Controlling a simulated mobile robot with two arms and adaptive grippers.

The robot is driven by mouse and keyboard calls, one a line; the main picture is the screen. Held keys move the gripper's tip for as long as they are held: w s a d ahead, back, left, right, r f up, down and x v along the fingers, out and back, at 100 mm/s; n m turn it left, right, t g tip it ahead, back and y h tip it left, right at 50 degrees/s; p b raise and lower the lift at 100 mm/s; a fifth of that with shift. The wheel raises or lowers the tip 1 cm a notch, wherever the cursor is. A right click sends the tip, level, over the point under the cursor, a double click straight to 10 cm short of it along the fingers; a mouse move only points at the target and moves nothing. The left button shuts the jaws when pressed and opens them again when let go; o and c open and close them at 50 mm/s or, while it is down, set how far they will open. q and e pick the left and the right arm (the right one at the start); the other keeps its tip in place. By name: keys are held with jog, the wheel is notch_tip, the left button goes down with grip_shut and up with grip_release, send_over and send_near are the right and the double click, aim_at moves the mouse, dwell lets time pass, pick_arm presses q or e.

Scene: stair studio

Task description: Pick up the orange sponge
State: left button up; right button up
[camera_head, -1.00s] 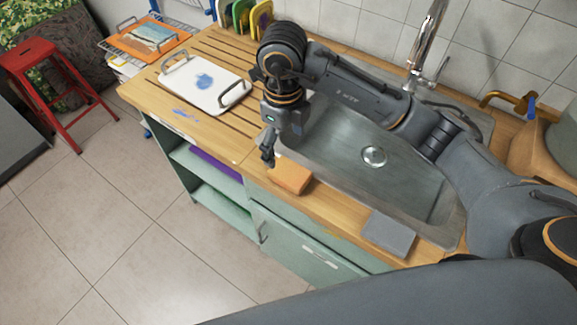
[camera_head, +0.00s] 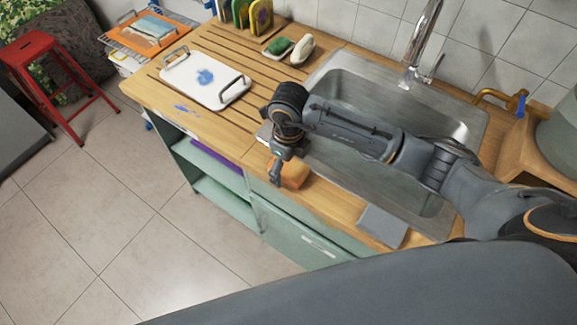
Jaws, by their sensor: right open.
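The orange sponge (camera_head: 296,174) lies on the wooden counter (camera_head: 325,198) at the front edge of the sink, partly hidden by my right gripper. My right gripper (camera_head: 276,177) points down at the sponge's left side, close to it. Its jaws are open, and I cannot tell whether they touch or straddle the sponge. My left gripper is not in view.
The metal sink (camera_head: 440,120) and its tall faucet (camera_head: 422,45) lie behind my arm. A grey flat block (camera_head: 383,226) sits right of the sponge. A white tray (camera_head: 206,79) stands to the left. A green brush (camera_head: 279,46) and a white object (camera_head: 302,49) lie behind the sink's left corner.

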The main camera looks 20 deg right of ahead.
aim_at(288, 167)
jog(key=c, duration=0.8)
jog(key=shift+c, duration=0.2)
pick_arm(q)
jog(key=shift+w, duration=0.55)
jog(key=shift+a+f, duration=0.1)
pick_arm(e)
jog(key=shift+r, duration=0.15)
jog(key=shift+r+b, duration=0.25)
jog(key=shift+b, duration=0.1)
notch_tip(288, 167, up, 3)
jog(key=shift+s+a+f+b, duration=0.15)
jog(key=shift+b, duration=0.65)
pick_arm(q)
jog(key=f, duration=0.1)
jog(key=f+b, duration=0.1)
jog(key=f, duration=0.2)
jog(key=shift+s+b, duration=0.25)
jog(key=shift+b, duration=0.15)
pick_arm(e)
jog(key=s+a+r, duration=0.5)
jog(key=s+r, duration=0.4)
jog(key=s, duration=0.3)
jog(key=shift+s+r, duration=0.3)
jog(key=shift+s, duration=0.05)
